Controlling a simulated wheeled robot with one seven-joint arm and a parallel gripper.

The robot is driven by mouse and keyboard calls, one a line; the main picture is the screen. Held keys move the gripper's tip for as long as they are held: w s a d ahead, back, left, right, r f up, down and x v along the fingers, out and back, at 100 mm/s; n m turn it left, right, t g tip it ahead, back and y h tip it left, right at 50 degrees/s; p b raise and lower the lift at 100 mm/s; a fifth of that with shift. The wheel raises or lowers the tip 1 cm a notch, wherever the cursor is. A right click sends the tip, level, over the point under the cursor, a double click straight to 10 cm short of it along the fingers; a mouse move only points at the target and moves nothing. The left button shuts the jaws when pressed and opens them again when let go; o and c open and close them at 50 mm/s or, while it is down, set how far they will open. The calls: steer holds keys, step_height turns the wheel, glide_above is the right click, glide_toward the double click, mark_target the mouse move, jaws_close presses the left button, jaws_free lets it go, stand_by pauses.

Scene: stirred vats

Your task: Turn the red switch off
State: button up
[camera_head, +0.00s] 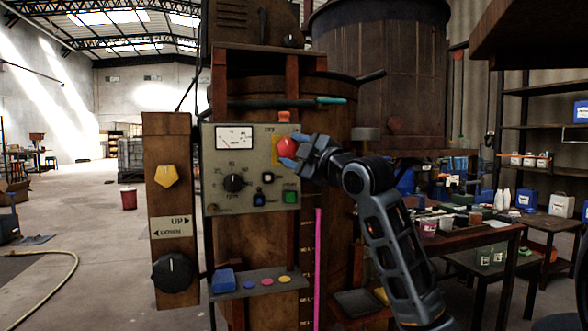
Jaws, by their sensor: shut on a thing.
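The red switch (287,147) is a red knob on a yellow plate at the upper right of the grey control panel (219,180). A small label above it is too small to read with certainty. My gripper (296,149) comes in from the right and is shut on the red switch. Its fingers cover the right part of the knob, so the knob's exact angle cannot be told.
The panel also bears a dial gauge (234,138), a black knob (234,183), a green button (290,197) and a blue one. A yellow knob (167,176) and a large black knob (173,272) sit on a wooden post to the left. A cluttered table (483,238) stands at right.

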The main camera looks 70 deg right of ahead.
steer(key=n, duration=0.1)
steer(key=n+y+b, duration=0.1)
steer(key=n, duration=0.1)
steer(key=n+g, duration=0.1)
steer(key=n, duration=0.1)
steer(key=shift+r+b, duration=0.25)
steer(key=shift+b, duration=0.15)
steer(key=shift+n, duration=0.4)
steer(key=o, duration=1)
steer(key=shift+o, duration=0.2)
steer(key=shift+s, duration=0.1)
steer(key=v, duration=0.7)
steer(key=shift+s+r, duration=0.2)
steer(key=shift+s, duration=0.1)
steer(key=shift+a, duration=0.1)
